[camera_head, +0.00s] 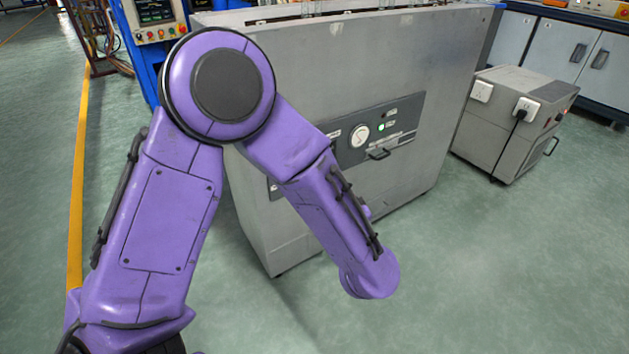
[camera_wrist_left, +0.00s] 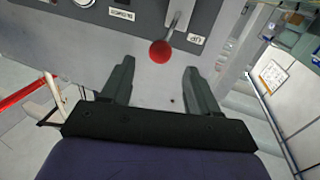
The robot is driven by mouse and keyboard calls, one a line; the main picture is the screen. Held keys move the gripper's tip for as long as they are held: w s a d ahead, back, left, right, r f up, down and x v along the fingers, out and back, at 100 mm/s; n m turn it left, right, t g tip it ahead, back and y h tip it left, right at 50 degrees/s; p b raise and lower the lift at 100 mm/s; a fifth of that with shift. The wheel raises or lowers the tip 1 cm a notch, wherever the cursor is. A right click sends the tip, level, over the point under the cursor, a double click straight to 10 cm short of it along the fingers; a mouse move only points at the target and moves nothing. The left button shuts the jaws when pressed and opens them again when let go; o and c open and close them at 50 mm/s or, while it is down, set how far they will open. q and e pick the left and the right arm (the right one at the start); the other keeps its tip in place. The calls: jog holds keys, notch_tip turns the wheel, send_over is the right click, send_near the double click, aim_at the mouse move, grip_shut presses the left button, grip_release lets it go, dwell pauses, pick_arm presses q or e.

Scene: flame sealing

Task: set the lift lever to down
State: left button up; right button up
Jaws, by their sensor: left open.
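The lift lever shows in the left wrist view as a metal shaft with a red ball knob (camera_wrist_left: 160,51), mounted on a grey control panel (camera_wrist_left: 115,35). My left gripper (camera_wrist_left: 158,68) is open. The knob appears in line with the gap between its fingers, just beyond the tips; I see no contact. In the head view my left arm (camera_head: 330,225) crosses in front of the panel (camera_head: 345,160) on a large grey machine (camera_head: 290,90). The lever and the left gripper are hidden there. My right gripper is in neither view.
A grey box unit (camera_head: 490,135) stands to the right of the machine. The floor in front at the right is clear.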

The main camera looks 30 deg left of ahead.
pick_arm(q)
jog(key=b+x, duration=0.2)
jog(key=x, duration=0.6)
jog(key=shift+w+a+f, duration=0.15)
jog(key=shift+w+a, duration=0.2)
jog(key=shift+a, duration=0.1)
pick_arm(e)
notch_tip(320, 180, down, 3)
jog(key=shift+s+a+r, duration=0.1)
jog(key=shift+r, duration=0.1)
